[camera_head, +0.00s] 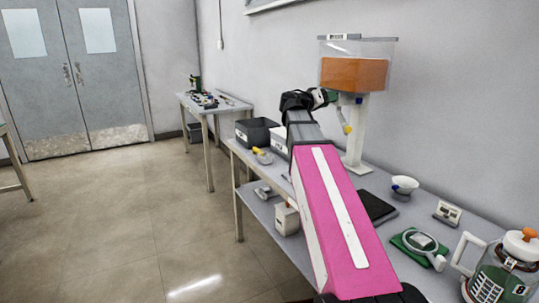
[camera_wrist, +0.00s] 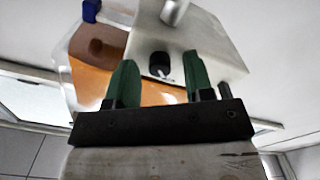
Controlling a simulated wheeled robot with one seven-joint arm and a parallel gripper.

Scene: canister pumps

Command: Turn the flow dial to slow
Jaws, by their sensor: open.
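The canister pump (camera_head: 354,112) stands upright against the wall, with a clear hopper (camera_head: 340,49) holding orange-brown contents on a white column. In the wrist view, a small black knob with a pale pointer, likely the flow dial (camera_wrist: 159,66), sits on the pump's white housing (camera_wrist: 205,50). My gripper (camera_wrist: 160,61) is open. Its two green fingers appear on either side of the dial with gaps, and I cannot tell how far off it is in depth. No speed marks are readable. In the head view my gripper (camera_head: 331,97) is beside the pump column, and the dial is hidden.
The long table (camera_head: 405,216) also bears a dark bin (camera_head: 257,131), a white bowl (camera_head: 404,184), a small white device (camera_head: 447,213), a magnifier on green (camera_head: 419,243) and a glass jar (camera_head: 498,283). The wall is close behind. The floor at left is clear.

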